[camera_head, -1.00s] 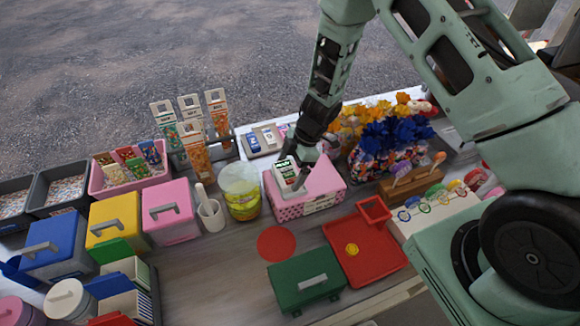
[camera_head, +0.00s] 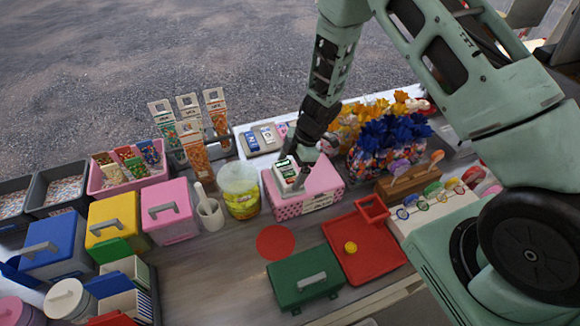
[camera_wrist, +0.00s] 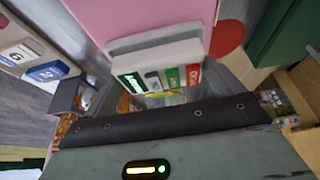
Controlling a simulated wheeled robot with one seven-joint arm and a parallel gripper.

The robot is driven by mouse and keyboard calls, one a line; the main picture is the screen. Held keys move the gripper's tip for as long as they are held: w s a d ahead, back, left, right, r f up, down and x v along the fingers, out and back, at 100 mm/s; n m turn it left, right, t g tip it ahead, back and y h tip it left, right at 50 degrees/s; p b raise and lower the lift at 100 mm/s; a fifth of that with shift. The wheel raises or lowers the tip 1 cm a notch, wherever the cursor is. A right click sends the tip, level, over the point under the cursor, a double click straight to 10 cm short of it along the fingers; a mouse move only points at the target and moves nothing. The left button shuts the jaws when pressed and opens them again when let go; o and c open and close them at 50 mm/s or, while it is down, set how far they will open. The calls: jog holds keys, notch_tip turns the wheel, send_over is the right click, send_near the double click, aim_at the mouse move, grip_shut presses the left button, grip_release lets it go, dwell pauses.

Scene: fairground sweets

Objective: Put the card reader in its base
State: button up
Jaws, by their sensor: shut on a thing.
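The card reader (camera_head: 287,170) is a small white block with a green screen. It also shows in the wrist view (camera_wrist: 155,48), with green and red keys on the face turned to the camera. My gripper (camera_head: 299,165) is shut on it, at the left part of the pink box (camera_head: 325,185). I cannot tell whether the reader touches the box top. In the wrist view the pink top lies just behind the reader. I cannot make out the reader's base; it may be hidden behind the reader and gripper.
A yellow tub (camera_head: 240,190) and a white mortar (camera_head: 211,215) stand left of the pink box. A grey tray (camera_head: 247,153) with numbered tags lies behind. Blue and orange flowery bags (camera_head: 390,145) crowd the right. A green case (camera_head: 305,279) and red tray (camera_head: 373,262) lie in front.

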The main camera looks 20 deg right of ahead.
jog(key=shift+f, duration=0.45)
dwell(0.3)
jog(key=o, duration=0.8)
jog(key=shift+c, duration=0.2)
notch_tip(320, 180, up, 8)
jog(key=p, duration=0.8)
jog(key=shift+f, duration=0.2)
jog(key=shift+r+p, duration=0.3)
jog(key=shift+r, duration=0.4)
